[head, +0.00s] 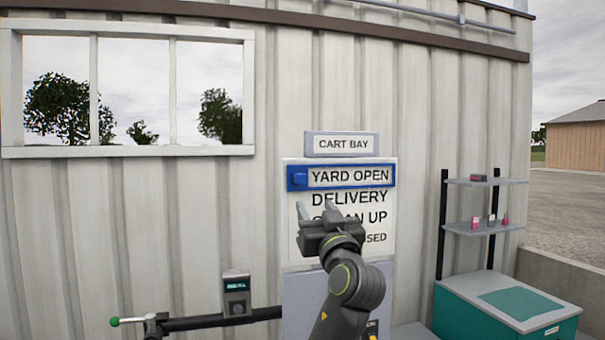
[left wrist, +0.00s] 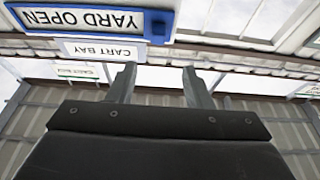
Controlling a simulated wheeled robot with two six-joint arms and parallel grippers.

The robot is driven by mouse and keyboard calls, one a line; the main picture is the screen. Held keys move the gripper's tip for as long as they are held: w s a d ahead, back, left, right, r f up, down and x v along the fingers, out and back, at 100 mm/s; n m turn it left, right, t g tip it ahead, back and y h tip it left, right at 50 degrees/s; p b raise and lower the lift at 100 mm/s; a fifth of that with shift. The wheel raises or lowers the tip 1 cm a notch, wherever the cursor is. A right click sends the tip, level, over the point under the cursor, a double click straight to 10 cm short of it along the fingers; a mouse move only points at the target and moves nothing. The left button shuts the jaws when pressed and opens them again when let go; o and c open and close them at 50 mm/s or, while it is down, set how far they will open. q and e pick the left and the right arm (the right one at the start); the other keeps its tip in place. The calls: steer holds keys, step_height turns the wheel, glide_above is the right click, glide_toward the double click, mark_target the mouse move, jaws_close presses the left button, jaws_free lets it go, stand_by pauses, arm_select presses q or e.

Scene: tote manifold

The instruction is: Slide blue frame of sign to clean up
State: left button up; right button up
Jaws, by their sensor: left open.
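The white sign (head: 292,225) is on the corrugated wall and lists YARD OPEN, DELIVERY, a partly hidden line ending in "AN UP", and a line ending in "SED". The blue frame (head: 298,180), with a blue block at its left end, surrounds YARD OPEN, the top line. In the left wrist view the blue frame (left wrist: 160,27) shows upside down at top left. My left gripper (head: 315,208) is open and empty, in front of the sign below the frame, covering part of the lower lines. Its two fingers also show apart in the left wrist view (left wrist: 160,78). My right gripper is out of view.
A CART BAY plate (head: 341,144) is above the sign. A grey panel (head: 300,300) is below it. A bar with a small display box (head: 237,294) runs at lower left. Shelves (head: 485,182) and a teal cabinet (head: 470,320) stand at right. A window (head: 135,90) is at upper left.

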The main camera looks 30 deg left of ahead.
mark_target(302, 181)
arm_select(q)
steer(key=p+x, duration=0.5)
steer(key=x, duration=0.6)
steer(key=shift+w+p, duration=0.2)
steer(key=shift+p, duration=0.2)
steer(key=shift+w+a+r+p, duration=0.15)
steer(key=shift+w+a+p, duration=0.2)
steer(key=shift+w+a, duration=0.3)
steer(key=shift+c, duration=0.4)
jaws_close()
